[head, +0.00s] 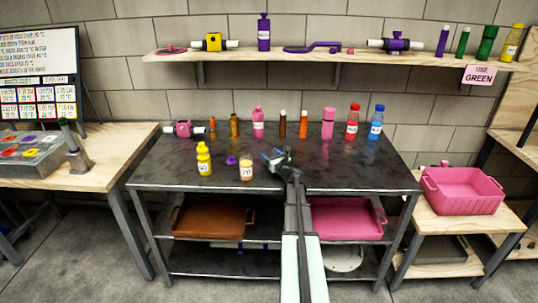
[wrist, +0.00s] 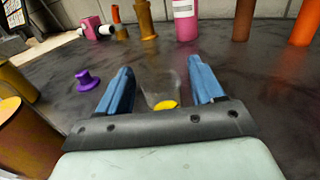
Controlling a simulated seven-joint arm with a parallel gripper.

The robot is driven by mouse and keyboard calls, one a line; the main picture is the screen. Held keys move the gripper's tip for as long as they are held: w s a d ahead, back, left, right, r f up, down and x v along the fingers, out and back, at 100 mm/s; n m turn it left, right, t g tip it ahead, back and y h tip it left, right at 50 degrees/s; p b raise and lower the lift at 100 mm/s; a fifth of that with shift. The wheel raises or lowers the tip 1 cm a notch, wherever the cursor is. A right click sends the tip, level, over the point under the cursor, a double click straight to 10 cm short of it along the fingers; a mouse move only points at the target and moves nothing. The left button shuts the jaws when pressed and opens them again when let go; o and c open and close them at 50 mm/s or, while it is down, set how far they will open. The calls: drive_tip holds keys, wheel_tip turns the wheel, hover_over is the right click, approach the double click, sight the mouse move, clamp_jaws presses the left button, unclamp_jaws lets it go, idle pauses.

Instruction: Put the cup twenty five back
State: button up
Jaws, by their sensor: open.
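My gripper (head: 273,157) is low over the dark table, right of the middle cup. In the wrist view its two blue fingers (wrist: 160,82) are apart. A small clear cup (wrist: 158,88) with a yellow patch at its bottom shows between the fingers, with a gap visible on each side. I see no readable number on it, and it is hard to make out in the head view. A pale cup marked 70 (head: 246,174) stands left of my gripper.
A yellow bottle (head: 204,160) and a purple cap (head: 232,160) are left of my gripper. Several bottles and tubes, including a pink bottle (head: 258,122), line the table's back. A shelf (head: 350,58) hangs above. A pink bin (head: 462,190) sits at right.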

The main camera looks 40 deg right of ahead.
drive_tip(key=v, duration=1)
drive_tip(key=shift+s+a, duration=0.1)
drive_tip(key=shift+s, duration=0.25)
